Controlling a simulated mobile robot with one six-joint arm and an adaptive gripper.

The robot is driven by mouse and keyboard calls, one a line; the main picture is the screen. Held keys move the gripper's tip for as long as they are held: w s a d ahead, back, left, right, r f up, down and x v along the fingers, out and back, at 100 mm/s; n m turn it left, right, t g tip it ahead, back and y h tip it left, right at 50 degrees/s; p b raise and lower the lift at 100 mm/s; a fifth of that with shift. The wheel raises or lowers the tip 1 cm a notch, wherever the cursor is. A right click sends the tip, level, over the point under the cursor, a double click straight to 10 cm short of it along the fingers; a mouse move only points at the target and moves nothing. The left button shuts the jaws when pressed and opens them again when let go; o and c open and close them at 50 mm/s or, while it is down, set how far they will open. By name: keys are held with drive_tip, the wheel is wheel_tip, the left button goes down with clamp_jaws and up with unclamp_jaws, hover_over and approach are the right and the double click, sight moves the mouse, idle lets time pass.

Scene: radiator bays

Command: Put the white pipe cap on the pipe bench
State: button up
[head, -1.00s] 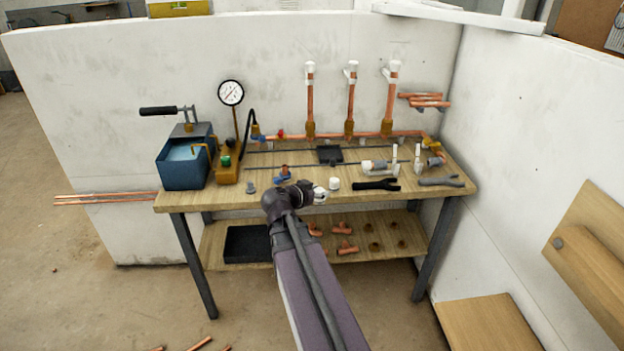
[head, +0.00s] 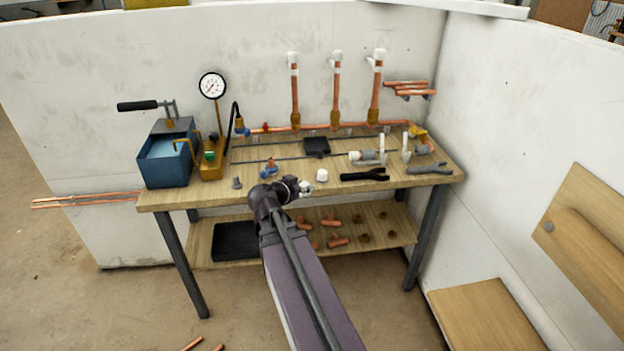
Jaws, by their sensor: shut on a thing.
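The white pipe cap (head: 322,175) is a small white cylinder above the front of the wooden pipe bench (head: 205,196), in the middle. My gripper (head: 314,182) reaches in from below and is shut on the cap at its tips. The fingers look small and pale, and the contact is hard to make out. I cannot tell whether the cap touches the bench top or hangs just above it.
A black tool (head: 365,174) lies right of the cap, and a copper fitting with blue (head: 269,168) lies left. A blue pump tank (head: 168,165) and a gauge (head: 212,86) stand at left. Capped copper pipes (head: 336,95) rise behind. A white wall (head: 530,130) bounds the right.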

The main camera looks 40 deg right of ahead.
drive_tip(key=shift+s+f+b, duration=0.2)
drive_tip(key=shift+f+b, duration=0.1)
drive_tip(key=shift+f, duration=0.3)
drive_tip(key=shift+r, duration=0.1)
drive_tip(key=w+d, duration=0.3)
drive_tip(key=w, duration=0.1)
drive_tip(key=w+d+f+b, duration=0.1)
drive_tip(key=w+d, duration=0.6)
drive_tip(key=w, duration=0.1)
drive_tip(key=shift+w+d+f, duration=0.1)
drive_tip(key=shift+d+f, duration=0.15)
drive_tip(key=shift+f, duration=0.05)
drive_tip(key=shift+f+b, duration=1.75)
drive_tip(key=shift+b, duration=0.2)
drive_tip(key=shift+f, duration=0.2)
